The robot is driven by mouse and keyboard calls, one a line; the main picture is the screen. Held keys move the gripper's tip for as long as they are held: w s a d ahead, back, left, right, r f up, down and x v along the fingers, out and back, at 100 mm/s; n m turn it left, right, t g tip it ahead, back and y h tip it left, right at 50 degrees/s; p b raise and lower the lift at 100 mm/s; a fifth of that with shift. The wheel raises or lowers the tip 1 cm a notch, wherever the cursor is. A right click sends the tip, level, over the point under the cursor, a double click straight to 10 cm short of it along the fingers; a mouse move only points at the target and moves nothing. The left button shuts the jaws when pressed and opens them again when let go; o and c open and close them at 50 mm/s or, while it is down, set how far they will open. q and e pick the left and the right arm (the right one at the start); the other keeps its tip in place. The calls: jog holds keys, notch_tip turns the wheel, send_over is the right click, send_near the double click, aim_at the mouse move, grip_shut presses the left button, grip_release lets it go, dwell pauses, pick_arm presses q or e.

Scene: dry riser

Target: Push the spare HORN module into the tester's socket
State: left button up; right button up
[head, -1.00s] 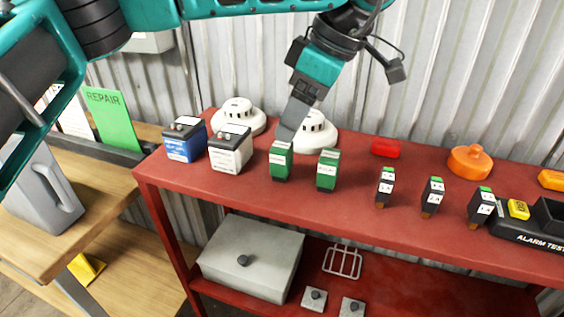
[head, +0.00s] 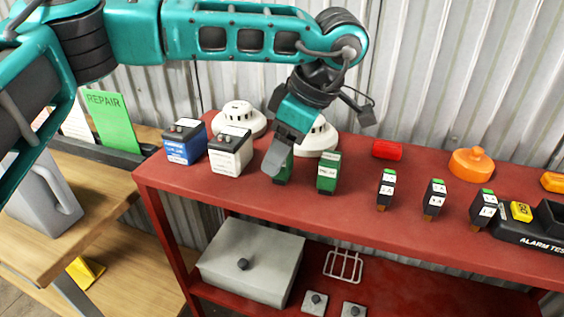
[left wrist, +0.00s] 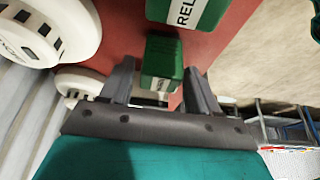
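The black alarm tester (head: 528,237) stands at the right end of the red bench and is cut off by the picture edge. Three small black modules with green tops, left (head: 386,189), middle (head: 434,199) and right (head: 482,209), stand in a row left of it. Their labels are too small to read, so I cannot tell which is HORN. My left gripper (head: 274,165) is at the left of two green modules. In the left wrist view its fingers are apart, with a green module (left wrist: 161,62) between or just beyond them. My right gripper is out of view.
Another green module (head: 328,172) stands close right of my gripper. A white battery (head: 230,151), a blue battery (head: 184,142) and white detectors (head: 239,115) are to its left and behind. A red block (head: 386,149) and an orange part (head: 471,164) lie farther right.

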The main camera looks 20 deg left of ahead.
pick_arm(q)
jog(key=c, duration=0.8)
